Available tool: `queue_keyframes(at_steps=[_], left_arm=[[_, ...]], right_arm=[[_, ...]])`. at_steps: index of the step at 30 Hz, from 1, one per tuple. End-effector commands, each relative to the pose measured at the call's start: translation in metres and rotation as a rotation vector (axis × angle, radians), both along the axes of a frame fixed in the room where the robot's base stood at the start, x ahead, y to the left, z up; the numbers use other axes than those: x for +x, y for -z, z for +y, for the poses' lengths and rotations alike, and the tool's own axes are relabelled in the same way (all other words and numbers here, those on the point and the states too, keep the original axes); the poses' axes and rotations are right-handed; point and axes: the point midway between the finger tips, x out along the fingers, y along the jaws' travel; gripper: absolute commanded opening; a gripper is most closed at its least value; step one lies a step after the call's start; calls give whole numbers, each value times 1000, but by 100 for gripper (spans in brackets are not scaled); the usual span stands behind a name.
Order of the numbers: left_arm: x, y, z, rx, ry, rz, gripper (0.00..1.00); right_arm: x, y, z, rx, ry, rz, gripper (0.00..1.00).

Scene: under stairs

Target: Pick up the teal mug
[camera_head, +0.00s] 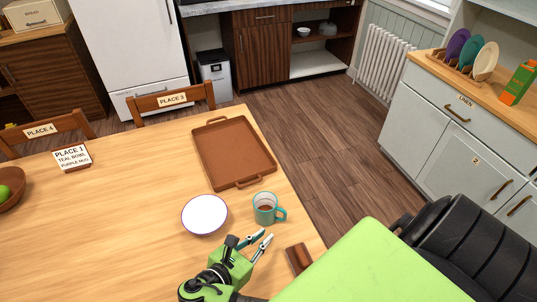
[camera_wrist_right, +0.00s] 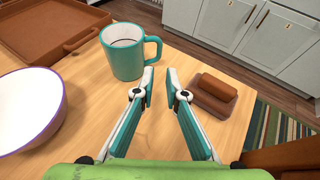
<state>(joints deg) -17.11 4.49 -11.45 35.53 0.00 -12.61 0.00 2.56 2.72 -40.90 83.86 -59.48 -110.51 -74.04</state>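The teal mug (camera_head: 265,210) stands upright on the wooden table, with its handle to the right and something brown visible inside in the head view. It also shows in the right wrist view (camera_wrist_right: 126,55), beyond and left of the fingers. My right gripper (camera_head: 264,241) is open and empty, just short of the mug on its near side and apart from it. Its two teal-padded fingers show spread in the right wrist view (camera_wrist_right: 159,82). My left gripper is not in view.
A white bowl with a purple rim (camera_head: 205,214) stands close left of the mug. A brown tray (camera_head: 234,152) lies behind it. A brown block-like object (camera_head: 298,258) sits at the table's right edge. A sign (camera_head: 73,158) and a bowl with green fruit (camera_head: 8,200) are far left.

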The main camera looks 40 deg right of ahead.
Motion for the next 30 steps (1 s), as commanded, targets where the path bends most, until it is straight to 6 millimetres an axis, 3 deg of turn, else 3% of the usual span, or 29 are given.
queue_keyframes(at_steps=[3,9,14,24,30], left_arm=[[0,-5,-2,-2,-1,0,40],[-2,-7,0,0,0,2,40],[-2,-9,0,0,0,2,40],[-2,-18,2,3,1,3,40],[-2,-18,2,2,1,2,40]], right_arm=[[6,7,-24,-4,2,1,12],[13,19,-50,-3,2,0,12],[16,23,-58,-1,1,0,12],[28,40,-98,-2,1,1,12],[29,42,-101,0,0,-1,12]])
